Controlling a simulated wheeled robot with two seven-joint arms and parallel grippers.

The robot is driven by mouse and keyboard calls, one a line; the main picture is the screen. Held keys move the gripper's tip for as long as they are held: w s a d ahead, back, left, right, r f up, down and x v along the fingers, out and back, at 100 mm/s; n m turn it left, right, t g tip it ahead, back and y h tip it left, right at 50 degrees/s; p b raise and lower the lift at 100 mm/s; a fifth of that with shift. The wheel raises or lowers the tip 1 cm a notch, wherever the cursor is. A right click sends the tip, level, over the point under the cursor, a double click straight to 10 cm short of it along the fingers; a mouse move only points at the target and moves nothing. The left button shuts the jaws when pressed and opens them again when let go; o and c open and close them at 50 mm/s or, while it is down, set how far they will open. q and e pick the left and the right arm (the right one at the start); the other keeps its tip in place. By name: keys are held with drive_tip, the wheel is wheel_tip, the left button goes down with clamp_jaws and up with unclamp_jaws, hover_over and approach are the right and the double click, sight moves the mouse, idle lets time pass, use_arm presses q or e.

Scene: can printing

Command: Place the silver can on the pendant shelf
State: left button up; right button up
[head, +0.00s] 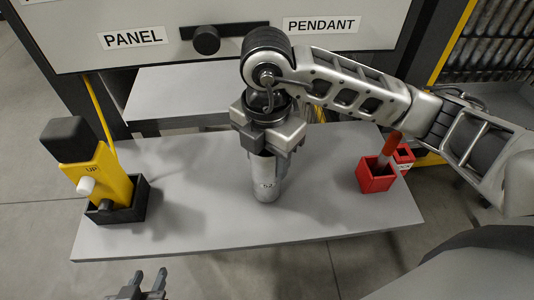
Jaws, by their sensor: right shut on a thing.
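The silver can (265,180) is a small metal cylinder with dark marks on its side. It stands upright over the middle of the grey shelf (170,232); whether its base touches the surface is hard to tell. My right gripper (266,150) points down from above and is shut on the can's upper part, which its fingers partly hide. My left gripper (146,280) is low at the bottom edge of the view, in front of the shelf. Its two fingers are apart with nothing between them. A "PENDANT" label (321,25) is on the panel behind.
A yellow pendant (88,178) with a black top sits in a black holder (136,198) on the shelf's left. Red holders (375,178) with a red-handled item stand at the right. A second grey surface (180,92) lies behind, under the "PANEL" label (133,38).

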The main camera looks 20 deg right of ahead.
drive_tip(key=shift+f, duration=0.15)
drive_tip(key=o, duration=0.9)
use_arm(q)
drive_tip(key=shift+s+f, duration=0.35)
use_arm(e)
drive_tip(key=shift+o, duration=0.2)
drive_tip(key=shift+r, duration=0.75)
wheel_tip(320, 180, up, 11)
drive_tip(key=shift+f+p, duration=0.1)
drive_tip(key=shift+p, duration=0.65)
use_arm(q)
drive_tip(key=shift+w+a+r, duration=0.15)
drive_tip(key=shift+w+r, duration=0.05)
drive_tip(key=shift+r, duration=0.35)
